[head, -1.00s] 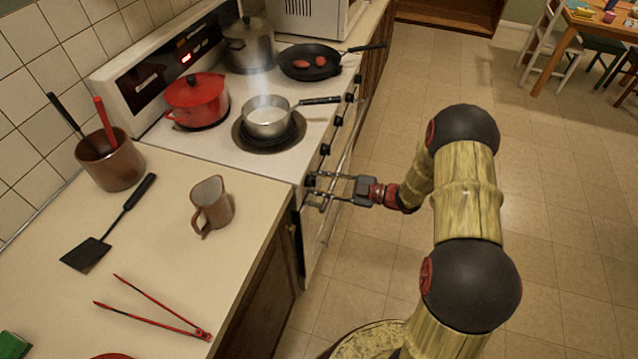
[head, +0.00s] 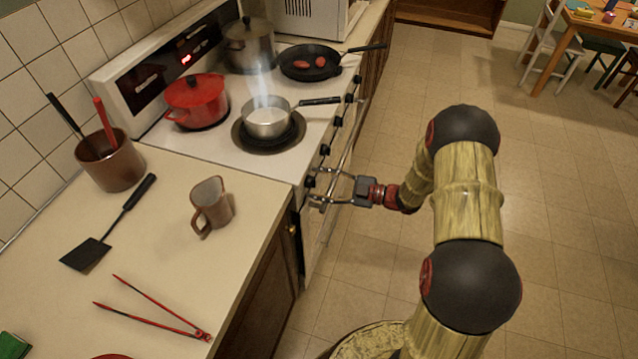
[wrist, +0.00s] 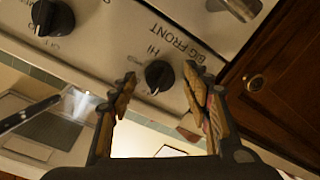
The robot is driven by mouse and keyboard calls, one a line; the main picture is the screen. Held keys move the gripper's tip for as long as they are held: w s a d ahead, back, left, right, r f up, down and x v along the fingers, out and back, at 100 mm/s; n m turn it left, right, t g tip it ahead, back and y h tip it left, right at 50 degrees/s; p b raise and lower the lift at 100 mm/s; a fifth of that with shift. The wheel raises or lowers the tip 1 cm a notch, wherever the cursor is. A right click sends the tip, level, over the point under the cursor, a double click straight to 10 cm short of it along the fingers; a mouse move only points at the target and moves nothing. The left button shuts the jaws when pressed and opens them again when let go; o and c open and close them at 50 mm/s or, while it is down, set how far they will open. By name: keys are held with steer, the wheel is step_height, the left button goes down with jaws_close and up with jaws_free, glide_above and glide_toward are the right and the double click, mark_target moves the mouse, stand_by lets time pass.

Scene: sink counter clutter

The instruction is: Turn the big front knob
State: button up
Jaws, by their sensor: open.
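The big front knob (wrist: 158,76) is a round black dial on the stove's front panel, beside the printed words "BIG FRONT". In the wrist view my gripper (wrist: 160,82) is open, with one finger on each side of this knob. Gaps show between the knob and both fingers, so it is not gripped. In the head view my gripper (head: 316,187) reaches the near end of the stove front from the right. The knob also shows there as a small dark shape (head: 309,182) between the fingertips. The pointer's exact angle is hard to read.
Another black knob (wrist: 52,18) sits farther along the panel. A steaming saucepan (head: 267,120), a red pot (head: 196,101) and a skillet (head: 309,62) stand on the stove. A mug (head: 212,204) is on the counter. The floor right of the stove is open.

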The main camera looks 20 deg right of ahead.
steer(key=shift+d, duration=0.1)
steer(key=v, duration=1.1)
steer(key=shift+s+d, duration=0.3)
steer(key=shift+d, duration=0.05)
